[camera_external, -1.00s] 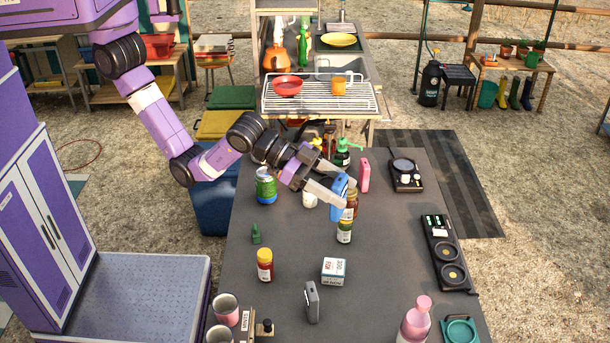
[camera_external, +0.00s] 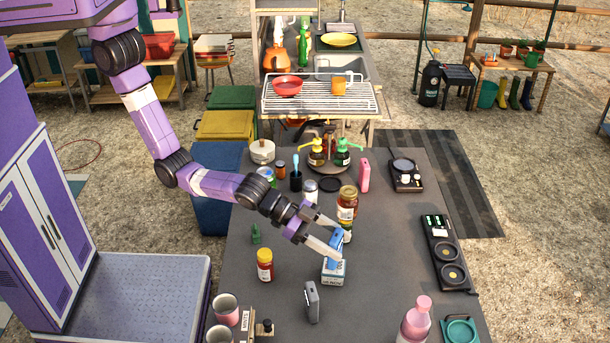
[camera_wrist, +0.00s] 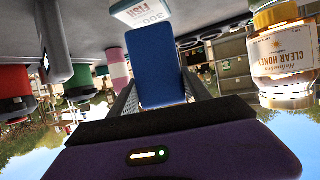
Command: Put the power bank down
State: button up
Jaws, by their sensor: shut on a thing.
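The power bank is a blue slab (camera_external: 335,245) held upright between the fingers of my gripper (camera_external: 334,240). In the wrist view, the blue slab (camera_wrist: 155,70) stands between the two fingers (camera_wrist: 160,100). My gripper is shut on it. In the external view it overlaps the top of a small white and blue box (camera_external: 333,275); whether they touch, I cannot tell. The box also shows beyond the slab in the wrist view (camera_wrist: 140,12).
A grey upright device (camera_external: 312,301) and a red jar with a yellow lid (camera_external: 265,265) stand nearer. The dark tabletop (camera_external: 395,270) is clear to the right.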

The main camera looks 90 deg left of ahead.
jog(key=shift+f, duration=0.6)
jog(key=shift+f, duration=0.2)
jog(key=o, duration=1.6)
jog(key=shift+r, duration=0.1)
jog(key=shift+s+r, duration=0.1)
jog(key=v, duration=1.2)
jog(key=shift+b, duration=0.3)
